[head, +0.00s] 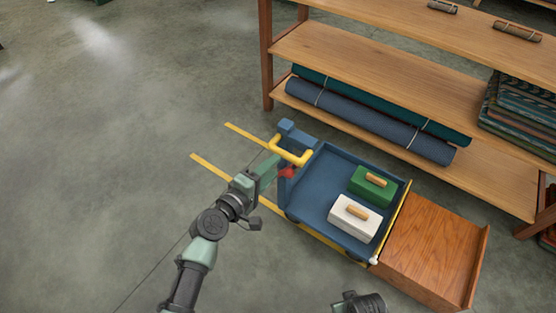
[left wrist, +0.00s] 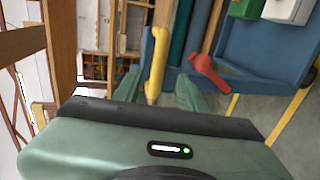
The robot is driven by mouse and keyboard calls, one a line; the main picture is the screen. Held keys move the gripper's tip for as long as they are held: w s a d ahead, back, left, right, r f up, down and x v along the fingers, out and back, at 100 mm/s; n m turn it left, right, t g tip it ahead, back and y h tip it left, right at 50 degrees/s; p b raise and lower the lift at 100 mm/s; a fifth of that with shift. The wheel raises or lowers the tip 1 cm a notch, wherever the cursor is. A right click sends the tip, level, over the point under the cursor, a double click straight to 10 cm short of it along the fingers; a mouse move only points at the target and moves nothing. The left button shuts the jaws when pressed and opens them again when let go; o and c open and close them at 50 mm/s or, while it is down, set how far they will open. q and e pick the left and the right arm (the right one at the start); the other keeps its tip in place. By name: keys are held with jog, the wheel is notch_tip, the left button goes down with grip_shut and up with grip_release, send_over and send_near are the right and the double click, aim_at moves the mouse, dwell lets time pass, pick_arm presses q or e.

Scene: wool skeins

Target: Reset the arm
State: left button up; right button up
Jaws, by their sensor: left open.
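My left gripper (head: 274,166) is open at the blue cart's handle end, its fingers pointing toward the yellow handle (head: 291,156). In the left wrist view the yellow handle (left wrist: 156,62) shows upright between the two green fingers (left wrist: 160,92); I cannot tell whether they touch it. A red lever (head: 287,173) on the cart sits just beside the gripper, and it also shows in the left wrist view (left wrist: 208,74). Part of my right arm shows at the bottom edge of the head view; its fingers are out of sight.
The blue cart (head: 318,190) holds a green box (head: 366,188) and a white box (head: 349,222) with wooden handles. A wooden ramp-like box (head: 432,250) adjoins it. A wooden shelf (head: 370,75) with rolls stands behind. Yellow floor lines flank the cart. Floor at left is clear.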

pick_arm(q)
jog(key=shift+s+a+r, duration=0.1)
jog(key=shift+s, duration=0.1)
pick_arm(e)
jog(key=shift+f, duration=0.1)
pick_arm(q)
jog(key=s+a+f+m+g+y, duration=0.3)
jog(key=s+a+f+m+g, duration=0.15)
jog(key=s+f, duration=0.65)
jog(key=s+a+f+m+g+y, duration=0.2)
jog(key=s+a+f+m+g, duration=0.3)
jog(key=f, duration=0.9)
jog(key=s+a+f+m+g+y, duration=0.1)
jog(key=s+a+f+m+y, duration=0.15)
jog(key=s+a, duration=0.35)
jog(key=s+a+f+m+y, duration=0.15)
jog(key=s+a+f, duration=0.25)
jog(key=s, duration=0.4)
jog(key=s+a+r+g+p, duration=0.1)
jog(key=s+a+p, duration=0.1)
jog(key=s+p, duration=1.2)
jog(key=shift+s+a+p, duration=0.3)
jog(key=shift+a+p, duration=0.1)
jog(key=shift+p, duration=0.25)
pick_arm(e)
jog(key=s+d+r+g, duration=0.1)
jog(key=s+d, duration=0.2)
jog(key=s, duration=1.2)
jog(key=shift+s+r, duration=0.35)
jog(key=shift+r, duration=0.05)
